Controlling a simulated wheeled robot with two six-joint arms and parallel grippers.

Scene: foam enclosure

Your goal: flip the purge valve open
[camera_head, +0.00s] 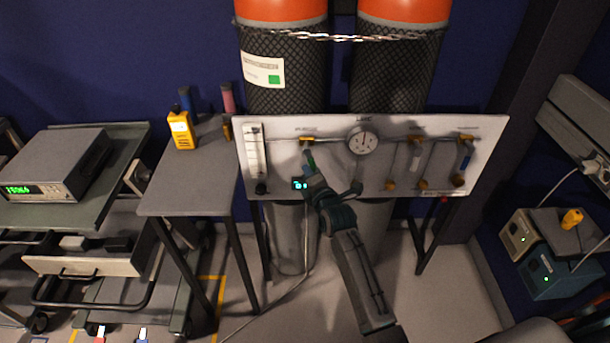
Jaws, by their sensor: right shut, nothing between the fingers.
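A white gas panel (400,122) stands upright in front of two mesh-wrapped cylinders. A brass valve (307,140) sits at its upper left, with a green part hanging below it, partly hidden by my gripper. Two more brass valves sit to the right, one with a pale lever (416,157) and one with a blue lever (465,161), both hanging down. The labels are too small to read, so I cannot tell which is the purge valve. My right gripper (309,166) is shut and empty, just below the left valve; I cannot tell whether it touches the green part. My left gripper is out of view.
A round gauge (362,141) is at the panel's middle and a flowmeter (255,155) at its left end. A grey side table (190,188) with a yellow handheld meter (181,130) stands left. A cable hangs below the panel. Instruments stand at far left and right.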

